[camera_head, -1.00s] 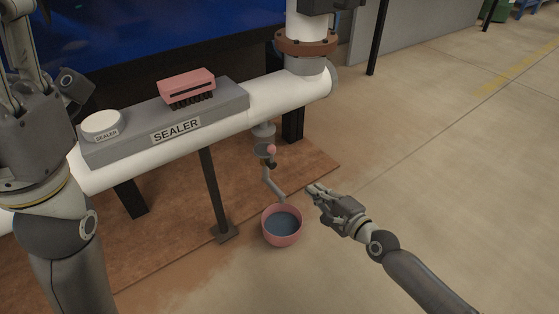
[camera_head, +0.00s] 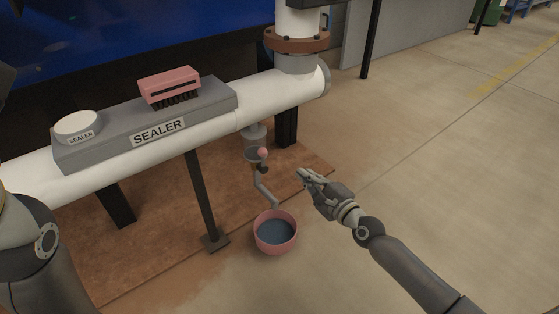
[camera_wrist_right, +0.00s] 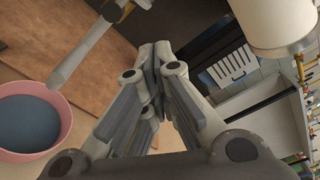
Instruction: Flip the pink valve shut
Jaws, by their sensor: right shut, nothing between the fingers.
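The pink valve knob (camera_head: 263,152) sits on a small grey drain pipe (camera_head: 264,186) that hangs under the white pipe. The bent lower end of the drain pipe also shows in the right wrist view (camera_wrist_right: 82,52); the pink knob cannot be made out there. My right gripper (camera_head: 301,174) is to the right of the knob and slightly lower in the head view, apart from it. Its fingers are shut and empty, and they meet in the right wrist view (camera_wrist_right: 154,58). My left gripper is out of view; only part of that arm shows at the left edge.
A pink bowl (camera_head: 291,244) of dark liquid stands below the drain outlet. The white pipe (camera_head: 100,155) carries a grey sealer tray (camera_head: 215,105) with a pink brush (camera_head: 169,84) and a round white tin (camera_head: 78,124). A dark support post (camera_head: 200,190) stands left. Floor at right is clear.

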